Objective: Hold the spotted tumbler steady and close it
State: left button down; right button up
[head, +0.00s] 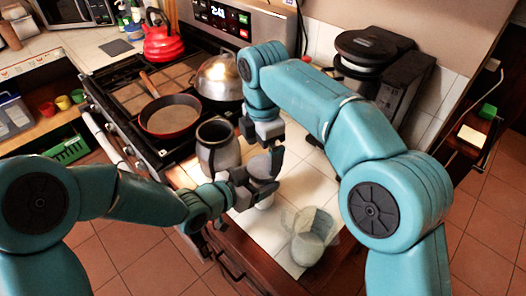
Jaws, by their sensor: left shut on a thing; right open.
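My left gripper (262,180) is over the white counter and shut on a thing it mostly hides. A small pale part (265,202) shows just below its fingers; this may be the spotted tumbler, but I cannot make out spots. My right gripper (262,132) is open, a little above and behind the left one, fingers pointing down. I see nothing between its fingers. A lid for the tumbler cannot be made out.
A grey, dark-mouthed pot (217,150) stands left of the grippers. A stove with a pan (171,116), a silver dome (218,76) and a red kettle (162,42) lies behind. A black appliance (375,65) stands back right.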

notch_tip(320, 180, up, 8)
jog(key=shift+f, duration=0.25)
dwell(0.5)
pick_arm(q)
grip_release()
jog(key=b+v, duration=0.1)
jog(key=v, duration=1.5)
pick_arm(e)
jog(key=shift+f, duration=0.65)
pick_arm(q)
jog(key=shift+a+r, duration=0.1)
